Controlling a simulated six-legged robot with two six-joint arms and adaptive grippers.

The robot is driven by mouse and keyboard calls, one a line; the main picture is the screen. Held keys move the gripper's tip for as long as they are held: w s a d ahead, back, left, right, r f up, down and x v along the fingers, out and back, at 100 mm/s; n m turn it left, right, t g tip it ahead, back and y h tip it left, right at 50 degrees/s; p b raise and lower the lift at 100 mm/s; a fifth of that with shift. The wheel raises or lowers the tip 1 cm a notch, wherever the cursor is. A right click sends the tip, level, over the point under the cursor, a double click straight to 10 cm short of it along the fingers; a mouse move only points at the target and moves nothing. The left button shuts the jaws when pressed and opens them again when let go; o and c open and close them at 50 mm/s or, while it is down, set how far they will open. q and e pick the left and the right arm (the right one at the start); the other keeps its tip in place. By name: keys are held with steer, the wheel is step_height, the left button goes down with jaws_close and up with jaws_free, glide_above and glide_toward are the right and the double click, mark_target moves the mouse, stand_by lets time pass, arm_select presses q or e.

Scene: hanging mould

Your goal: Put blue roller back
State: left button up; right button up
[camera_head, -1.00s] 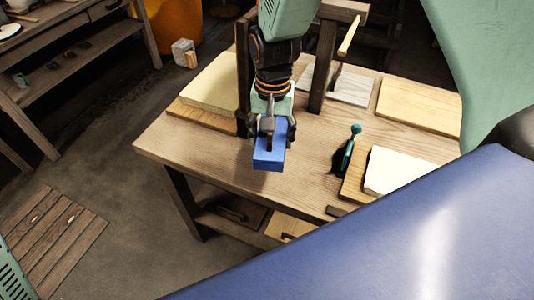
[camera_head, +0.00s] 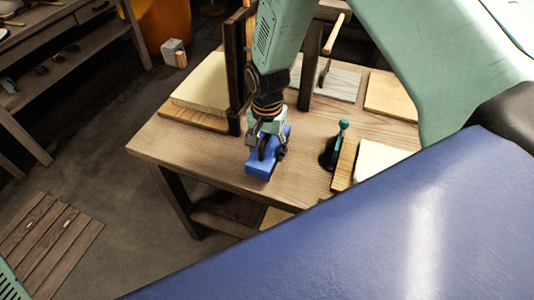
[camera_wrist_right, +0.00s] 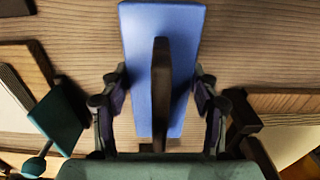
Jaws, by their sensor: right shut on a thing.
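The blue roller (camera_head: 260,166) looks like a long blue block with a dark handle along its top. My right gripper (camera_head: 266,141) is shut on it from above. The block is over the near left part of the wooden table (camera_head: 190,147); I cannot tell whether it touches the top. In the right wrist view the blue block (camera_wrist_right: 185,50) runs lengthwise between the fingers of the gripper (camera_wrist_right: 160,100), with the dark handle in the middle. My left gripper is not in view.
A teal-handled tool (camera_head: 340,135) stands on the table right of the roller, beside a wooden board with a pale slab (camera_head: 378,158). A cream slab (camera_head: 203,90) lies at the left by dark posts (camera_head: 234,75). Bare tabletop surrounds the roller.

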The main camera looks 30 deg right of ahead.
mark_target(268, 148)
step_height(268, 148, down, 3)
steer(key=shift+r, duration=0.2)
steer(key=shift+w+d+f, duration=0.15)
steer(key=shift+w+d, duration=0.05)
steer(key=shift+s, duration=0.1)
steer(key=shift+a, duration=0.1)
steer(key=shift+s+a+f, duration=0.1)
steer(key=shift+f, duration=0.1)
